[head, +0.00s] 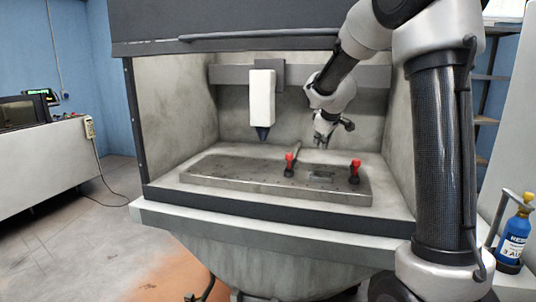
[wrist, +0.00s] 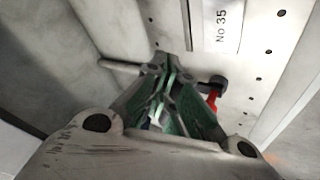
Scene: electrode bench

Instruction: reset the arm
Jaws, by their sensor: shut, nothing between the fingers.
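My gripper (head: 322,143) hangs inside the bench enclosure in the head view, above the back right part of the perforated plate (head: 230,182). In the wrist view the green-padded fingers of my gripper (wrist: 170,75) are together and hold nothing. My arm reaches in from the right, bent down at the wrist. The gripper looks apart from the plate and from the clamps.
Two red-topped clamps (head: 289,165) (head: 356,168) stand on the plate, with a rod (head: 296,151) by the left one. A white spindle head (head: 262,98) hangs left of my gripper. The wrist view shows a "No 35" label (wrist: 221,27). A blue bottle (head: 514,237) stands far right.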

